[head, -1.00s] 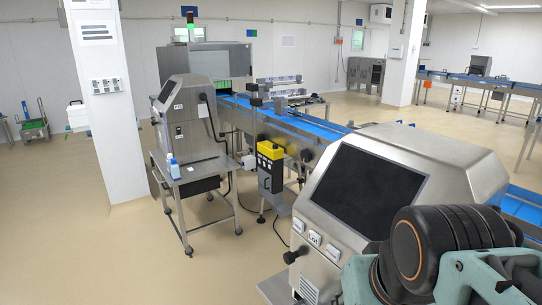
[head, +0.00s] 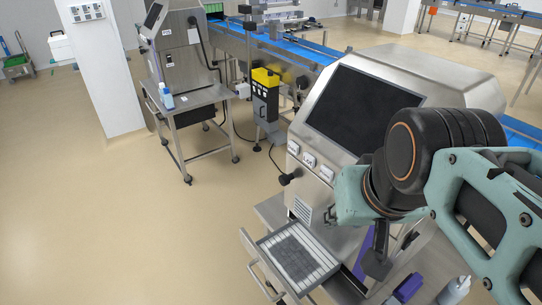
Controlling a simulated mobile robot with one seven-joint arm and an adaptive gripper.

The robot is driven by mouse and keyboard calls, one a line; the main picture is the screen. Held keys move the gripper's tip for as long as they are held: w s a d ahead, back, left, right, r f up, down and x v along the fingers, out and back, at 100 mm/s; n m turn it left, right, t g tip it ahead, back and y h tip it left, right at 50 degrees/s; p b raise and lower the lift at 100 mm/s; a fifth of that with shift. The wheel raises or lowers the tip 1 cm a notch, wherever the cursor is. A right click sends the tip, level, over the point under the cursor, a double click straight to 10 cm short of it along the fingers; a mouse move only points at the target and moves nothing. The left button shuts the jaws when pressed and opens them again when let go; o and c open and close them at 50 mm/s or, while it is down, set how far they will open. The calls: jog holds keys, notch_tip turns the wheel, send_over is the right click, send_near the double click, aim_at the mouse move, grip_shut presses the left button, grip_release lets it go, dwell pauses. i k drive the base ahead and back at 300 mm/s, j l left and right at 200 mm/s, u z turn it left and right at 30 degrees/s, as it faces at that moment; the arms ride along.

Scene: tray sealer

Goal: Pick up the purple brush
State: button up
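Two purple things show at the lower right in the head view, on or beside the steel machine's stand. One purple piece (head: 408,286) lies on the steel surface near the bottom edge, with a dark part at its lower left. The other, an upright purple panel-like piece (head: 361,262), is partly covered by my arm. I cannot tell for sure which is the brush; the lying one looks more like it. My gripper (head: 376,268) hangs just left of the lying piece in the picture, pointing down and small. Whether its fingers are open is unclear.
An open drawer (head: 250,242) with a dark grid of parts sticks out to the left. A pale bottle (head: 453,291) stands right of the lying purple piece. The machine with a black screen (head: 365,108) rises behind my arm. The floor at left is clear.

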aim_at(408, 287)
jog(key=z, duration=1.35)
jog(key=u, duration=1.05)
jog(key=k+l+u, duration=0.25)
jog(key=k+l, duration=0.3)
jog(key=l+u, duration=0.1)
jog(key=l, duration=0.3)
jog(key=k+l+u, duration=0.15)
jog(key=l, duration=0.2)
